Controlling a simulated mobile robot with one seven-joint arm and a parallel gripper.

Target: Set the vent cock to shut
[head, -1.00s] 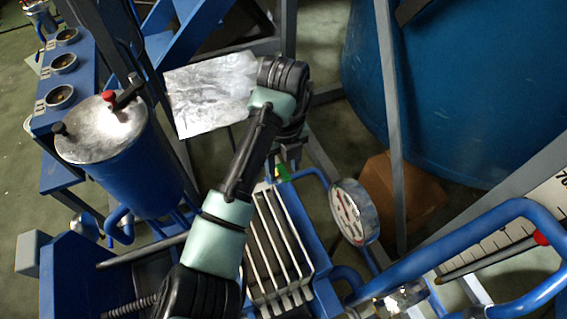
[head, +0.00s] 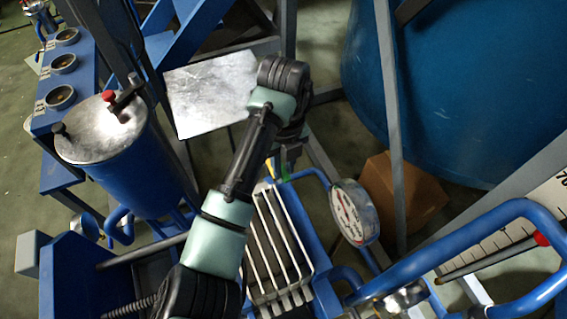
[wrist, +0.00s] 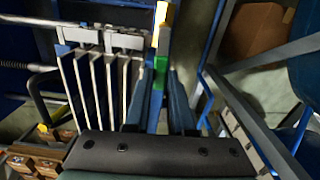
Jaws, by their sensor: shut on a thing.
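My gripper (wrist: 164,92) points down beside the white-finned unit, its two grey-blue fingers a narrow gap apart. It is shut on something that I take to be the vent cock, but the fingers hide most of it. A green piece (wrist: 160,72) and a yellow piece (wrist: 164,20) lie in line just beyond the fingertips in the wrist view. In the head view my gripper (head: 290,150) is at the far end of the finned unit, with the yellow piece (head: 270,168) showing beside it. The cock's angle cannot be made out.
The white fins (head: 283,240) stand left of my gripper in the wrist view. A round gauge (head: 354,212) and blue pipes are close to the right. A blue vessel with a metal lid (head: 100,130) stands at left. A cardboard box (head: 405,190) lies behind the gauge.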

